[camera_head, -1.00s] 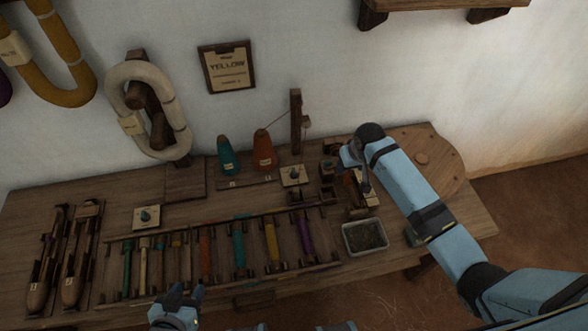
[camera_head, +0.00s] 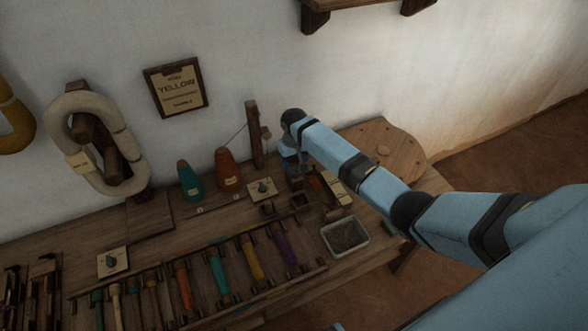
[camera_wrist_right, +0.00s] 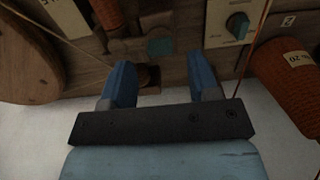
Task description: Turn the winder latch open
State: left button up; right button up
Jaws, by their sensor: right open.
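The winder (camera_head: 324,187) stands at the right end of the bench, beside a round wooden wheel (camera_head: 385,148). My arm partly covers it in the head view. My right gripper (camera_head: 290,160) is over its left part, mostly hidden by my own wrist. In the right wrist view the gripper (camera_wrist_right: 162,82) is open, its two blue fingers apart. A dark wooden block (camera_wrist_right: 148,75) shows between the fingers, and a small teal piece (camera_wrist_right: 160,47) shows just beyond. I cannot tell which part is the latch. My left gripper is not in view.
A cream plate with a dark knob (camera_head: 262,188) lies left of the winder; it also shows in the right wrist view (camera_wrist_right: 237,25). Orange (camera_head: 228,170) and teal (camera_head: 189,182) yarn cones and a wooden post (camera_head: 255,133) stand near. A grey tray (camera_head: 345,236) sits in front.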

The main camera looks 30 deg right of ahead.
aim_at(294, 169)
jog(key=shift+f, duration=1.8)
jog(key=c, duration=0.9)
